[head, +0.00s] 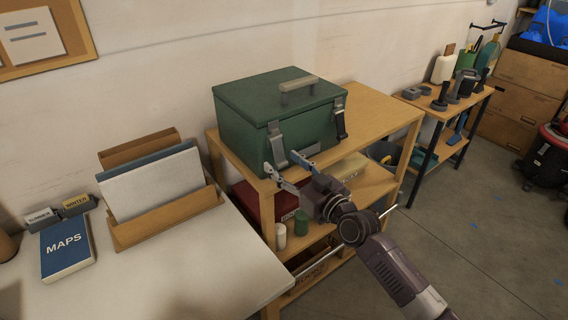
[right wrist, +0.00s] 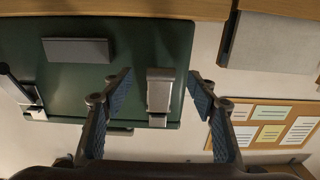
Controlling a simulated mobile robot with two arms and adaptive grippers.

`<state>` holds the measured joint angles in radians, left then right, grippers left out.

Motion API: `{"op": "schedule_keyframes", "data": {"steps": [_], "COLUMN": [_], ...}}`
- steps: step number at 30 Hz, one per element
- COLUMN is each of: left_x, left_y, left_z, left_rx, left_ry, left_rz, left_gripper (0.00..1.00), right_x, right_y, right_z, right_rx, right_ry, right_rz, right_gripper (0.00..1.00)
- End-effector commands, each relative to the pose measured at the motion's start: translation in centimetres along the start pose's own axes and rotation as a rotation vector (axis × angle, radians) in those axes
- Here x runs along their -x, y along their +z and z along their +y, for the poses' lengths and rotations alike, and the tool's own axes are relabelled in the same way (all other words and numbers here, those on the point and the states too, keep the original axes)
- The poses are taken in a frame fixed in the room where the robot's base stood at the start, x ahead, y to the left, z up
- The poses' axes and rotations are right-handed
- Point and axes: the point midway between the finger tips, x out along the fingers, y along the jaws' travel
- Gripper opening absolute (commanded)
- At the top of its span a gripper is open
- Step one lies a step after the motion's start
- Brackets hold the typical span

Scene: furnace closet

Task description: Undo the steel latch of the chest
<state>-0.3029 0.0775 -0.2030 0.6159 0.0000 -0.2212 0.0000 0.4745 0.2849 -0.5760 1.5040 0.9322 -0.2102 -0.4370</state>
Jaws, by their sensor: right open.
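The dark green chest (head: 265,108) stands shut on a wooden shelf unit, with a pale handle (head: 299,84) on its lid. On its front are two latches: a grey steel one (head: 276,145) near the left corner and another (head: 341,119) at the right. My right gripper (head: 281,164) is open and empty before the left one's lower part. In the right wrist view, upside down, that steel latch (right wrist: 159,92) lies between the spread blue-padded fingers (right wrist: 161,91), apart from both. The other latch (right wrist: 32,98) is at the picture's left edge. My left gripper is out of view.
A white table (head: 185,262) at left holds a file holder (head: 165,225) and a MAPS book (head: 66,249). A plate (right wrist: 78,50) is on the chest front.

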Motion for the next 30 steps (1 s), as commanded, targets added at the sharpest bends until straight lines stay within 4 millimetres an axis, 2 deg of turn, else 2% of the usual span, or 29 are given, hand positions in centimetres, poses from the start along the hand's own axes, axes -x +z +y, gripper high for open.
{"op": "schedule_keyframes", "data": {"steps": [4,9,24,30], "left_x": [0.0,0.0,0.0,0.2], "left_y": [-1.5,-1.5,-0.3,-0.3], "left_z": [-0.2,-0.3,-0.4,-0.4], "left_rx": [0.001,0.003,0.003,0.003], "left_ry": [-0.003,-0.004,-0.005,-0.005], "left_rz": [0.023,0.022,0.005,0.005], "left_gripper": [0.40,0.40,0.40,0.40], "right_x": [-0.4,-0.3,-0.3,-0.3], "right_y": [0.0,0.0,0.0,-0.1], "right_z": [0.0,0.0,0.0,0.0], "right_rx": [0.001,0.001,0.001,0.001], "right_ry": [0.000,0.000,0.000,0.000], "right_rz": [0.000,0.000,0.000,-0.004], "right_gripper": [0.54,0.54,0.00,0.00]}}
